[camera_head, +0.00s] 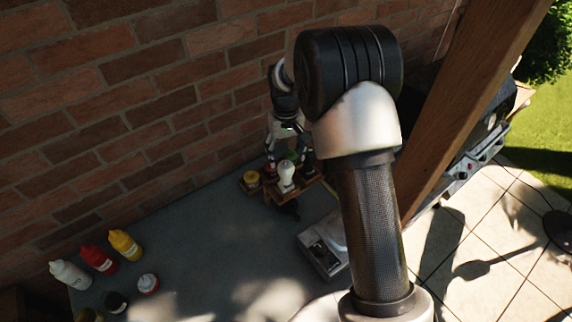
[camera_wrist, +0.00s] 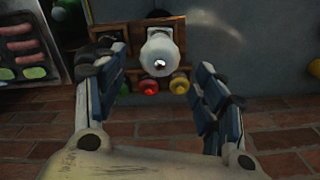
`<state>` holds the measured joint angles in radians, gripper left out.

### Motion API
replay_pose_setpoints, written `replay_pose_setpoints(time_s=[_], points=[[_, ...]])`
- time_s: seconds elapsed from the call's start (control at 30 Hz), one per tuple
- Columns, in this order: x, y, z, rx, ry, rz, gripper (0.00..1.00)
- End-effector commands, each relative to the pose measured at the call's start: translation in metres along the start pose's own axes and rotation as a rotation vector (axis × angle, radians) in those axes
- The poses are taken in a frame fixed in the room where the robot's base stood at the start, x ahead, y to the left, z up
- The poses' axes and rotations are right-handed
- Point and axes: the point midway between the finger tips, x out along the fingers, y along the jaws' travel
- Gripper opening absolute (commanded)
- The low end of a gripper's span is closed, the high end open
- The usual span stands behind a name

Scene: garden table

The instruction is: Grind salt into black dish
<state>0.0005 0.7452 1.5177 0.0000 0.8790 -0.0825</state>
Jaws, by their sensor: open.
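A white grinder-like shaker (camera_head: 286,176) stands at the wooden rack (camera_head: 272,195) by the brick wall. I take it for the salt grinder, but no label is readable. In the wrist view the white shaker (camera_wrist: 159,50) lies between the two fingertips, with visible gaps on both sides. My gripper (camera_head: 287,155) is open just above and around it; it also shows open in the wrist view (camera_wrist: 161,66). I cannot clearly make out a black dish; my arm hides part of the table.
Other coloured-topped jars sit beside the shaker. The brick wall (camera_head: 130,100) is close behind. The middle of the grey table (camera_head: 200,240) is clear.

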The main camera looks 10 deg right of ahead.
Motion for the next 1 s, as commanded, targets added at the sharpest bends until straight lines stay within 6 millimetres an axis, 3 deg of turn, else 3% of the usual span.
replay_pose_setpoints(time_s=[0.1, 0.33, 0.7, 1.0], points=[[0.024, 0.0, 0.001, 0.0, -0.004, 0.0, 0.64], [0.05, 0.0, 0.0, 0.001, 0.0, 0.0, 0.64], [0.055, 0.0, 0.0, 0.001, 0.0, 0.0, 0.64], [0.055, 0.0, 0.0, 0.001, 0.0, 0.0, 0.44]])
